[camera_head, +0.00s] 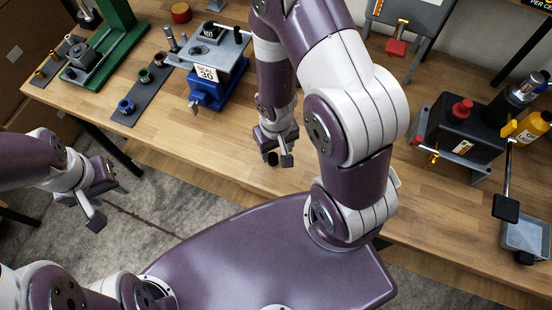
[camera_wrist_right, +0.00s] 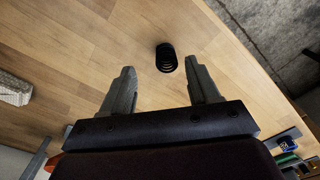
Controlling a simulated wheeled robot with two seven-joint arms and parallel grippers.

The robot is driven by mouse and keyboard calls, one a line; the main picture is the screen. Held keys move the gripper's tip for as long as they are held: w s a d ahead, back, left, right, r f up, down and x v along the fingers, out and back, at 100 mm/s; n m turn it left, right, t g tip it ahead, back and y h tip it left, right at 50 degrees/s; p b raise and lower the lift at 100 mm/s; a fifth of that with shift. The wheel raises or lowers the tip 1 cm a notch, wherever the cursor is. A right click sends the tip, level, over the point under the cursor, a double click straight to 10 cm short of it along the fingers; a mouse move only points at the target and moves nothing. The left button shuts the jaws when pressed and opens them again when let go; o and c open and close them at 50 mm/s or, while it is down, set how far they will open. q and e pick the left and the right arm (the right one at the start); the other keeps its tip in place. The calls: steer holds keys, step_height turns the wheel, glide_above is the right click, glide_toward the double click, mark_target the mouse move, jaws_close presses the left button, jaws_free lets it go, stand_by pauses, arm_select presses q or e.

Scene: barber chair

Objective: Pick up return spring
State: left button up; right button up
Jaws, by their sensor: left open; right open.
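The return spring (camera_wrist_right: 166,58) is a small black coil on the wooden bench top in the right wrist view. It lies just beyond my right gripper's fingertips, nearer the right-hand finger in that picture. My right gripper (camera_wrist_right: 164,78) is open and empty above the bench, with bare wood showing between its fingers. In the head view my right gripper (camera_head: 277,158) hangs low over the middle of the bench; a dark shape at its fingertips may be the spring, but I cannot tell. My left gripper (camera_head: 98,205) is open and empty over the floor, off the bench's front edge.
A blue-based vise block marked 30 (camera_head: 207,75) and a grey strip with small bushings (camera_head: 140,92) stand left on the bench (camera_head: 240,150). A green press (camera_head: 112,45) is further left. A black fixture (camera_head: 462,130), yellow bottle (camera_head: 530,127) and grey tray (camera_head: 527,235) are right.

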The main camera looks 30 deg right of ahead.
mark_target(270, 155)
steer(key=f, duration=0.1)
steer(key=f+b, duration=0.1)
steer(key=f, duration=0.1)
steer(key=w+a+f+b, duration=0.1)
steer(key=shift+f, duration=0.4)
steer(key=shift+w+a, duration=0.1)
steer(key=shift+r, duration=0.1)
steer(key=shift+s+d, duration=0.25)
steer(key=shift+c, duration=0.9)
steer(key=shift+s+d, duration=0.1)
steer(key=c, duration=0.9)
steer(key=shift+a, duration=0.2)
steer(key=shift+c, duration=0.2)
arm_select(q)
steer(key=f, duration=0.3)
steer(key=shift+w+a+f, duration=0.25)
steer(key=shift+w+a, duration=0.05)
steer(key=shift+a, duration=0.1)
steer(key=shift+r, duration=0.1)
arm_select(e)
steer(key=shift+r, duration=0.1)
